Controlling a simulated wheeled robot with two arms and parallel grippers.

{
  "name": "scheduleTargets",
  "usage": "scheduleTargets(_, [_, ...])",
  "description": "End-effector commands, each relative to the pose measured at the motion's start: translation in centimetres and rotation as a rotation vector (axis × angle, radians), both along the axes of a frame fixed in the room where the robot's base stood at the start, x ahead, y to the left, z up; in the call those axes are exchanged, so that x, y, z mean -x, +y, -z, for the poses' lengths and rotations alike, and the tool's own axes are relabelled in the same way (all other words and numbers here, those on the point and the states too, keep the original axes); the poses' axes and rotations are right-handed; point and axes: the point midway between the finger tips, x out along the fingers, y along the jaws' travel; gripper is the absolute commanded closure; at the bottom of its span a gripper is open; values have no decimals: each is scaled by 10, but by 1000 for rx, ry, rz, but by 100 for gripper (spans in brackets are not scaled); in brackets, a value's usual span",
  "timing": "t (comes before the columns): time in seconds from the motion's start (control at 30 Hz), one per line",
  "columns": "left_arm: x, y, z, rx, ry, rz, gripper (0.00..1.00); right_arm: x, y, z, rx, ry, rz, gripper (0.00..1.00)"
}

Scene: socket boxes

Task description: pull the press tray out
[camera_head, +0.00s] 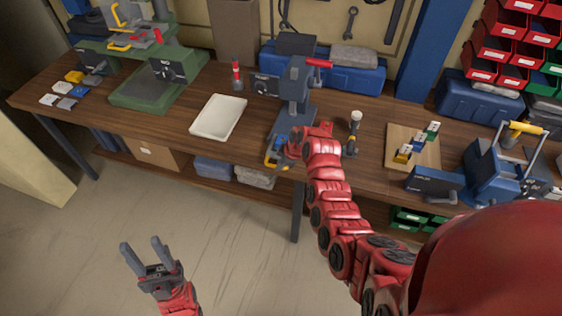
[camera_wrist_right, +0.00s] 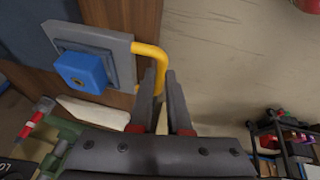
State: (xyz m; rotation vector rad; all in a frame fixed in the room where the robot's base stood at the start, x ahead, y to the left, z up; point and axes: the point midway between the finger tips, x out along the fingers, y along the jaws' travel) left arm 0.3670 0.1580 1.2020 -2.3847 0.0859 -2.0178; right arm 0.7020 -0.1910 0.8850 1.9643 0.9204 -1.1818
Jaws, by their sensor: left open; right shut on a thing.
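The press (camera_head: 294,95) is a grey-blue machine with a red lever, standing at the middle of the bench. Its press tray (camera_wrist_right: 122,62) is a grey plate with a yellow handle (camera_wrist_right: 152,52). A blue block (camera_wrist_right: 82,72) sits on the plate. In the head view the yellow handle (camera_head: 272,164) shows near the bench's front edge, partly hidden by my arm. My right gripper (camera_wrist_right: 164,78) is shut on the handle. In the head view my right gripper (camera_head: 292,148) is mostly covered by its own wrist. My left gripper (camera_head: 141,246) is open and empty, low over the floor.
A white tray (camera_head: 218,117) lies on the wooden bench left of the press. A green machine (camera_head: 150,85) stands further left. On the right are a wooden board with small blocks (camera_head: 425,156) and a blue machine (camera_head: 487,165). The floor before the bench is clear.

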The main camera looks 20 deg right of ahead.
Motion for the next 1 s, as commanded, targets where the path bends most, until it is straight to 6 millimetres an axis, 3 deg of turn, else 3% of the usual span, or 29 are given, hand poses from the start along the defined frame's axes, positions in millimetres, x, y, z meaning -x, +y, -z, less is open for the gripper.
scheduleTargets(0.1, [0, 0, 0, 0, 0, 0, 50, -1, 1, -1, -3, -3, -1, 100])
scheduleTargets(0.13, [0, 0, 0, 0, 0, 0, 50, -1, 1, -1, -3, -3, -1, 80])
scheduleTargets(0.3, [0, 0, 0, 0, 0, 0, 50, -1, 1, -1, -2, -3, -1, 54])
scheduleTargets(0.7, [0, 0, 3, 0, 0, 0, 50, 0, -1, -3, -1, -4, 1, 54])
scheduleTargets(1.0, [0, 0, 19, 0, 0, 0, 50, 11, -9, -34, 0, -7, 1, 54])
